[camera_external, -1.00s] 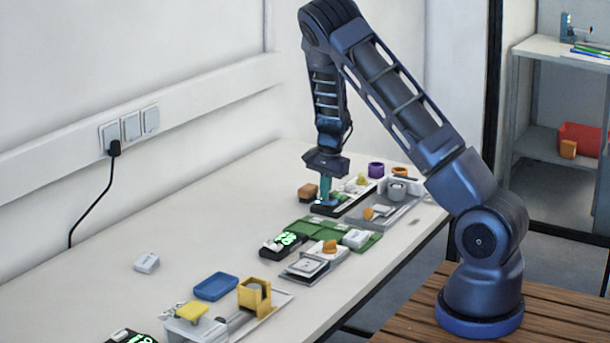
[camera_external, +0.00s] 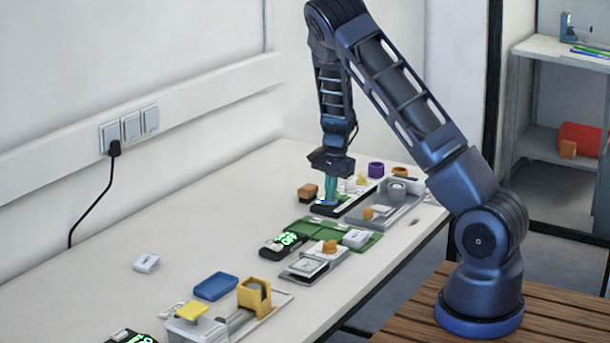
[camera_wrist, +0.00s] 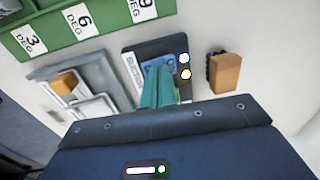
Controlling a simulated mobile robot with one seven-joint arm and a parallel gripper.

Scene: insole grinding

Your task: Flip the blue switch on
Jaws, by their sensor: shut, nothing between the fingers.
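The blue switch (camera_wrist: 157,62) sits on a dark box (camera_wrist: 131,64) in the wrist view, and the fingers partly cover it. Two small round spots, one white and one yellow-orange, show on the box beside the switch. My gripper (camera_wrist: 157,72) is shut and empty, its teal fingertips over or against the switch; I cannot tell if they touch. In the external view my gripper (camera_external: 329,203) points down at the dark box (camera_external: 350,204) near the far end of the table. The switch's position, on or off, is not clear.
An orange-brown block with a black side (camera_wrist: 224,74) stands close to the box. A grey tray (camera_wrist: 98,68) holding an orange piece is on its other side. A green tray (camera_wrist: 60,42) with number labels lies nearby. The table's left middle (camera_external: 215,215) is mostly clear.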

